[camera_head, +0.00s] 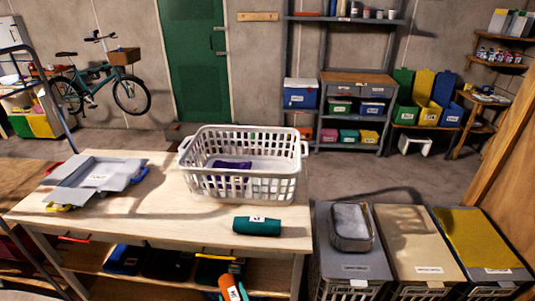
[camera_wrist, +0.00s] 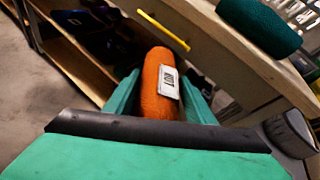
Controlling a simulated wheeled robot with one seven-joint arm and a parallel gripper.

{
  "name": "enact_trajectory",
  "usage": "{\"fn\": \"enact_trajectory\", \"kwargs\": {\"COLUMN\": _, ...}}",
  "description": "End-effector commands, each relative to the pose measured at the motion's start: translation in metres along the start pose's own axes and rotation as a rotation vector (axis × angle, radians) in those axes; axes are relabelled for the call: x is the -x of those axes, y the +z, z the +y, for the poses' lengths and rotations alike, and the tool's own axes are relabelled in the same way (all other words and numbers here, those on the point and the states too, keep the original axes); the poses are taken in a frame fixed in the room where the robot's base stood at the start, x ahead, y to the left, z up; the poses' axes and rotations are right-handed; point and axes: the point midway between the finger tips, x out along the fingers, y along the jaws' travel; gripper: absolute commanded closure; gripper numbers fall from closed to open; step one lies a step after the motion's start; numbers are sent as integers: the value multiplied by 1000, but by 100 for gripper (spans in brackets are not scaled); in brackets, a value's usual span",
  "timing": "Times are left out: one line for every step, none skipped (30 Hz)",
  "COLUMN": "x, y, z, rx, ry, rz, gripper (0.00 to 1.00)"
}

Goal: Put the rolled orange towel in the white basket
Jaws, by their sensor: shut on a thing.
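The rolled orange towel (camera_wrist: 158,82), with a white label, is held between the two green fingers of my gripper (camera_wrist: 160,98) in the wrist view. In the head view the orange towel (camera_head: 232,288) shows at the bottom edge, in front of the table and below its top. My gripper is shut on it; only a small part of the gripper shows in the head view. The white basket (camera_head: 244,185) stands upright on the table, behind and above the towel. A dark purple item (camera_head: 232,166) lies inside the basket.
A rolled teal towel (camera_head: 257,226) lies on the table (camera_head: 150,215) between its front edge and the basket. A grey folded crate (camera_head: 97,182) lies at the table's left. Lidded bins (camera_head: 350,262) stand to the right. A yellow drawer handle (camera_wrist: 163,31) is near the held towel.

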Motion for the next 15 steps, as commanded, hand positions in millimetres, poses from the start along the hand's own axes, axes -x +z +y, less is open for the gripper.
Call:
{"fn": "enact_trajectory", "kwargs": {"x": 0, "y": -27, "z": -9, "rx": -21, "ry": -45, "rz": 22, "gripper": 79}}
{"fn": "enact_trajectory", "kwargs": {"x": 0, "y": -41, "z": -14, "rx": -33, "ry": -73, "rz": 30, "gripper": 79}}
{"fn": "enact_trajectory", "kwargs": {"x": 1, "y": -59, "z": -21, "rx": -48, "ry": -108, "rz": 40, "gripper": 79}}
{"fn": "enact_trajectory", "kwargs": {"x": 2, "y": -72, "z": -25, "rx": -58, "ry": -133, "rz": 48, "gripper": 79}}
{"fn": "enact_trajectory", "kwargs": {"x": 4, "y": -85, "z": -29, "rx": -68, "ry": -156, "rz": 54, "gripper": 79}}
{"fn": "enact_trajectory", "kwargs": {"x": 6, "y": -100, "z": -33, "rx": -79, "ry": -184, "rz": 62, "gripper": 79}}
{"fn": "enact_trajectory", "kwargs": {"x": 9, "y": -111, "z": -35, "rx": -86, "ry": -203, "rz": 68, "gripper": 79}}
{"fn": "enact_trajectory", "kwargs": {"x": 11, "y": -121, "z": -38, "rx": -93, "ry": -221, "rz": 72, "gripper": 79}}
{"fn": "enact_trajectory", "kwargs": {"x": 14, "y": -133, "z": -40, "rx": -101, "ry": -241, "rz": 77, "gripper": 79}}
{"fn": "enact_trajectory", "kwargs": {"x": 16, "y": -140, "z": -41, "rx": -106, "ry": -254, "rz": 81, "gripper": 79}}
{"fn": "enact_trajectory", "kwargs": {"x": 18, "y": -148, "z": -42, "rx": -111, "ry": -265, "rz": 84, "gripper": 79}}
{"fn": "enact_trajectory", "kwargs": {"x": 20, "y": -155, "z": -43, "rx": -116, "ry": -278, "rz": 87, "gripper": 79}}
{"fn": "enact_trajectory", "kwargs": {"x": 22, "y": -159, "z": -44, "rx": -119, "ry": -287, "rz": 88, "gripper": 79}}
{"fn": "enact_trajectory", "kwargs": {"x": 23, "y": -163, "z": -44, "rx": -122, "ry": -292, "rz": 90, "gripper": 79}}
{"fn": "enact_trajectory", "kwargs": {"x": 25, "y": -167, "z": -45, "rx": -124, "ry": -300, "rz": 91, "gripper": 79}}
